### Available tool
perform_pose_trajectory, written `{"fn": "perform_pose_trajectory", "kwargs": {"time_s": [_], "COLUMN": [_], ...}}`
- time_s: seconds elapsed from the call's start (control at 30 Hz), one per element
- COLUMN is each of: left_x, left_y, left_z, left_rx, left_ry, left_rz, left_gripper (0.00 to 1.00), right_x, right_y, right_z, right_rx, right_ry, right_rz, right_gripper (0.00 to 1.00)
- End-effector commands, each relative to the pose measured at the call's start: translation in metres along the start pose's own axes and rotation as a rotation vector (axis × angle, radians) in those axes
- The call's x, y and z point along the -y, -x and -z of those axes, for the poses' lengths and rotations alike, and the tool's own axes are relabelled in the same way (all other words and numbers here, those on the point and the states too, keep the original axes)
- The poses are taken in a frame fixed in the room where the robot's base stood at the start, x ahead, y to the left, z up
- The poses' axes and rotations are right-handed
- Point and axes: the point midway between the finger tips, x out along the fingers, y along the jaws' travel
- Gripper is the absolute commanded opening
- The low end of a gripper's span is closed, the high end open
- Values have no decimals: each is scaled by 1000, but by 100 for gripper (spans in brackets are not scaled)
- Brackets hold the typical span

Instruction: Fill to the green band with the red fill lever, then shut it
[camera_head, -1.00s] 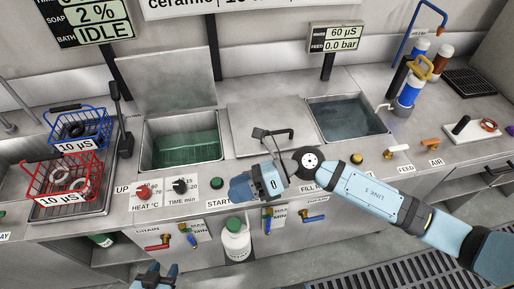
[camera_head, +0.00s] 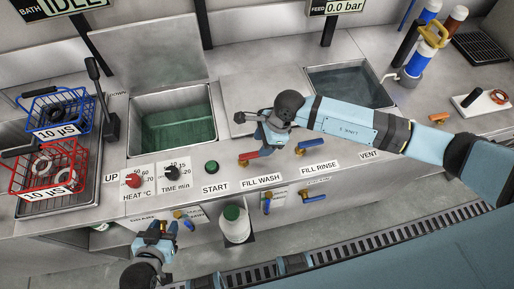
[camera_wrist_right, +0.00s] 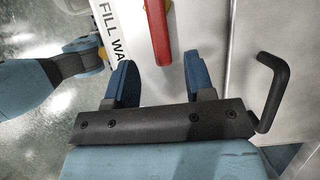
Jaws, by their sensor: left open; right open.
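The red fill lever (camera_head: 250,156) sits on the counter behind the FILL WASH label (camera_head: 261,181). In the right wrist view the red lever (camera_wrist_right: 157,30) lies just beyond my fingertips, in line with the gap between them. My right gripper (camera_wrist_right: 158,62) is open and empty; in the head view it hangs right beside the lever. The wash tank (camera_head: 134,147) holds green liquid below its rim. I cannot make out a green band in it. My left gripper (camera_head: 160,232) is open in front of the lower panel, near the drain levers.
A blue lever (camera_head: 308,142) stands right of the red one, near FILL RINSE. A bent black handle (camera_wrist_right: 272,90) rises close to my right gripper. The START button (camera_head: 211,167) and two knobs lie to the left. Blue and red baskets (camera_head: 45,165) stand at far left.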

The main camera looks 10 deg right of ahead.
Motion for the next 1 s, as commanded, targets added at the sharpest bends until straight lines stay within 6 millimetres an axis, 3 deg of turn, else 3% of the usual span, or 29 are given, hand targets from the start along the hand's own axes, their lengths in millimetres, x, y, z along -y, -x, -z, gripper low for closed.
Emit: {"fn": "perform_pose_trajectory", "kwargs": {"time_s": [0.1,0.3,0.67,0.87,1.0], "left_x": [1,1,1,1,0], "left_y": [1,2,3,3,3], "left_z": [5,7,9,9,9], "left_rx": [-3,-5,-9,-8,-8], "left_ry": [-1,-1,-1,-1,-1], "left_rz": [1,1,1,1,1], "left_gripper": [43,43,43,43,43], "right_x": [-1,0,0,0,0], "right_y": [-21,-42,-47,-47,-47], "right_z": [-1,-1,0,0,0], "right_rx": [1,2,2,2,2], "right_ry": [-1,0,0,0,0], "right_rz": [-3,-1,0,0,0], "right_gripper": [49,49,49,3,0]}}
